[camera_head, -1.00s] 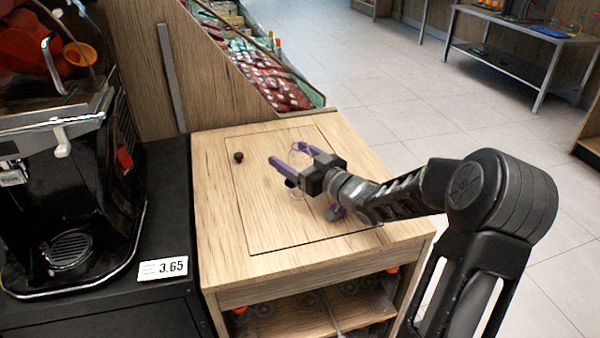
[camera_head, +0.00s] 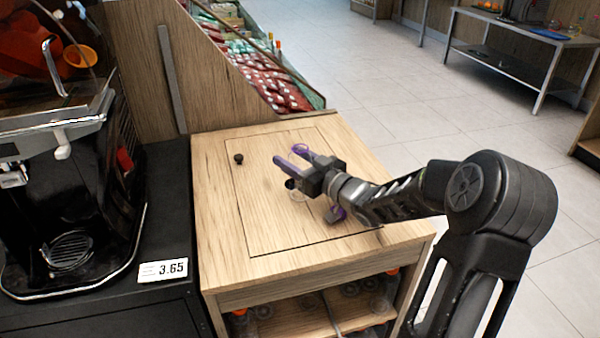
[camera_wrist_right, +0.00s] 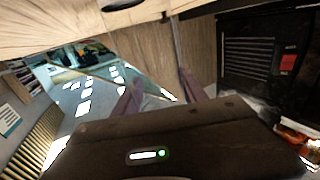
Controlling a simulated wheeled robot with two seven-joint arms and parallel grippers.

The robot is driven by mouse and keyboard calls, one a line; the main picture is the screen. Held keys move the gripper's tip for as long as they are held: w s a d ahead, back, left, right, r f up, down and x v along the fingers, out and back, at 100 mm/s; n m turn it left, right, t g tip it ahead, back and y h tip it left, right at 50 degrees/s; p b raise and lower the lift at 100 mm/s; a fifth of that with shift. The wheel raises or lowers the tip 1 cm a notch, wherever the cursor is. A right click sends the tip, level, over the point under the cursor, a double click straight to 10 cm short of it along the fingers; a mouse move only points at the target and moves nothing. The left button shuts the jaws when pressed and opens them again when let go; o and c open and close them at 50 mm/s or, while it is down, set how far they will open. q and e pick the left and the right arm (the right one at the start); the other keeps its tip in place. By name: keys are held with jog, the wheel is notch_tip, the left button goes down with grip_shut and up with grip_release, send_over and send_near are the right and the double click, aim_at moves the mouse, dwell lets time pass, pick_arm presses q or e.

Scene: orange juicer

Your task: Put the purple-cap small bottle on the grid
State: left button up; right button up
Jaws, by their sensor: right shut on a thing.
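My right gripper (camera_head: 287,155) is over the wooden stand's top, its purple fingers pointing left and away. They are shut with a gap between them, on what looks like the clear purple-cap small bottle (camera_head: 298,195). Only faint curved outlines of the bottle show around the fingers; its cap is hard to tell from them. The fingers (camera_wrist_right: 160,92) also show in the right wrist view, where the bottle cannot be made out. The round drip grid (camera_head: 68,250) lies at the base of the black juicer (camera_head: 80,190), at the left, with nothing on it. My left gripper is not in view.
A wooden side panel (camera_head: 125,70) rises behind.

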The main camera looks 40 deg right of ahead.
jog(key=c, duration=0.8)
jog(key=shift+c, duration=0.2)
jog(key=shift+r, duration=0.15)
notch_tip(320, 180, up, 10)
jog(key=p, duration=0.2)
jog(key=shift+p, duration=0.4)
